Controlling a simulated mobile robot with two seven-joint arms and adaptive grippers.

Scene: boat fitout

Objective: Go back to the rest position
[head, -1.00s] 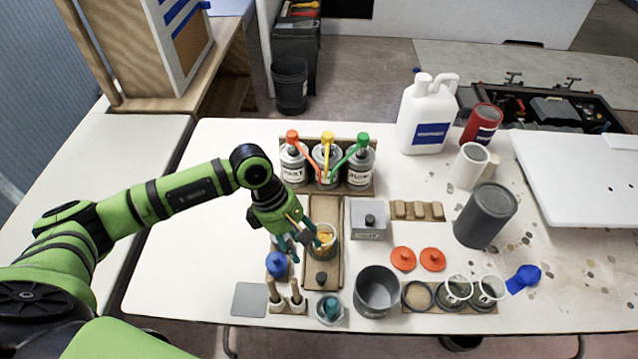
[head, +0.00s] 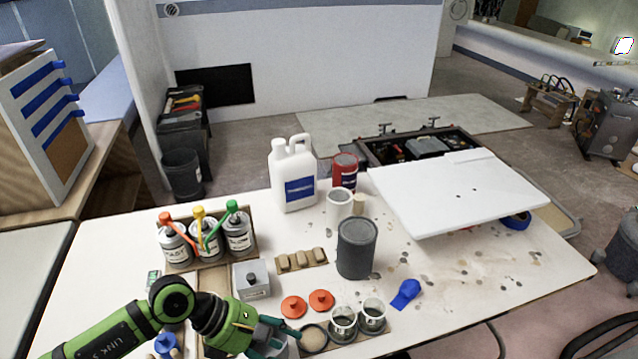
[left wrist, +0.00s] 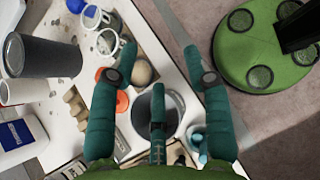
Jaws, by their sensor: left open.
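My left gripper (head: 284,335) is at the lower left of the head view, above the near edge of the white workbench (head: 462,296). In the left wrist view its teal fingers (left wrist: 158,85) are spread wide with nothing between their tips. Below the fingers, the left wrist view shows a grey pot (left wrist: 170,108), a round tan disc (left wrist: 142,72) and an orange lid (left wrist: 122,104), all apart from the fingertips. My right gripper is in neither view now.
Three cans with coloured handles (head: 205,240), a white jug (head: 293,175), a dark grey can (head: 357,248) and small clear cups (head: 343,322) stand on the bench. A white panel (head: 455,195) lies at the right. The bench's right front is mostly clear.

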